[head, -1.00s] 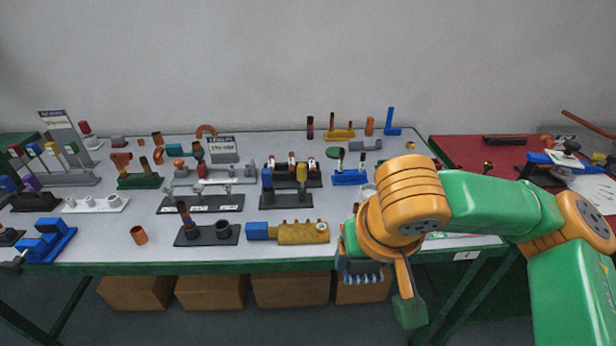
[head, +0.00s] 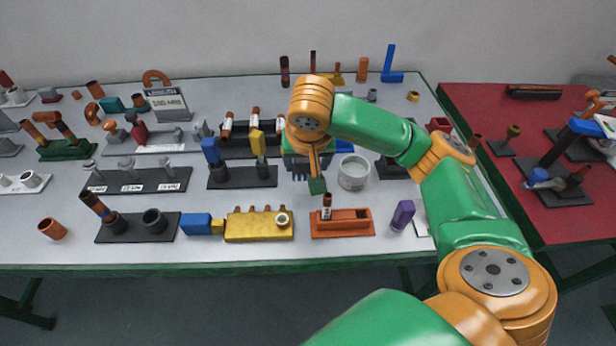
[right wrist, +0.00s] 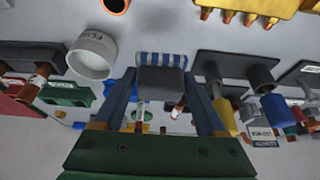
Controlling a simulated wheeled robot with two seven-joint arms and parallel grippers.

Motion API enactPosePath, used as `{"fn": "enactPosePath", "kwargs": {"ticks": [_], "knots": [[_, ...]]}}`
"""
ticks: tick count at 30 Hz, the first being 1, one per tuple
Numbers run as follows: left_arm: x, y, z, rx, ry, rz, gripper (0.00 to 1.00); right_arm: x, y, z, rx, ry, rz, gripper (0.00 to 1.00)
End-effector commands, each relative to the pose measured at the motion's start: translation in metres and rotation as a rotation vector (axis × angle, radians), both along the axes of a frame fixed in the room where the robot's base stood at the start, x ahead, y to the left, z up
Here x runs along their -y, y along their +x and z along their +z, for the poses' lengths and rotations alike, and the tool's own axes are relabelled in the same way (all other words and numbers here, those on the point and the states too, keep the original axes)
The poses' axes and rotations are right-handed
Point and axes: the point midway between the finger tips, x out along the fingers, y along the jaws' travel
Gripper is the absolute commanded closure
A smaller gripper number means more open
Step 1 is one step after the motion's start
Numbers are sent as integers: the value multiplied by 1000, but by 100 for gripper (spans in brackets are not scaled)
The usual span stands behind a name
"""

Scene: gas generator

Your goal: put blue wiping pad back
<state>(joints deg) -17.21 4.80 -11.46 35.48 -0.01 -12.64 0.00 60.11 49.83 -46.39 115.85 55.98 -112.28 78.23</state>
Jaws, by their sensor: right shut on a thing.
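My right gripper (head: 300,162) hangs over the middle of the table, pointing down. In the right wrist view its two blue-grey fingers (right wrist: 163,84) are shut on the wiping pad (right wrist: 161,60), a grey block with a blue-and-white striped face. The pad is held above the table. In the head view only a small striped part of the pad (head: 297,174) shows below the gripper; the arm hides the rest. My left gripper is not in view.
A pale labelled cup (head: 354,173) stands just right of the gripper. An orange-red block (head: 343,226) and yellow block (head: 262,228) lie in front. A black holder (head: 241,180) is to the left. A red table (head: 500,190) is at the right.

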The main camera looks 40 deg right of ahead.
Motion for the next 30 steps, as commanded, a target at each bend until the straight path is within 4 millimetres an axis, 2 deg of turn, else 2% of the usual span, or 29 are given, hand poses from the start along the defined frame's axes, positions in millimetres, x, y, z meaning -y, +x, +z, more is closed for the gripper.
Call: {"fn": "enactPosePath", "kwargs": {"ticks": [1,7,12,22,23,24,26,30], "knots": [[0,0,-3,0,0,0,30,7,5,-12,-4,-1,-6,78],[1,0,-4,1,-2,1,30,22,22,-37,-1,-2,-2,78],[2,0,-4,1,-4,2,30,22,22,-64,0,-3,3,78],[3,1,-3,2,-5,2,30,21,22,-68,1,-1,4,78],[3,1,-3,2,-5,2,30,21,22,-69,1,-1,4,24],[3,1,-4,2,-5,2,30,21,22,-68,1,0,4,13],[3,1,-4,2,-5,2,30,21,22,-68,1,0,4,0],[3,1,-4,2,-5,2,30,21,22,-68,1,0,4,0]]}}
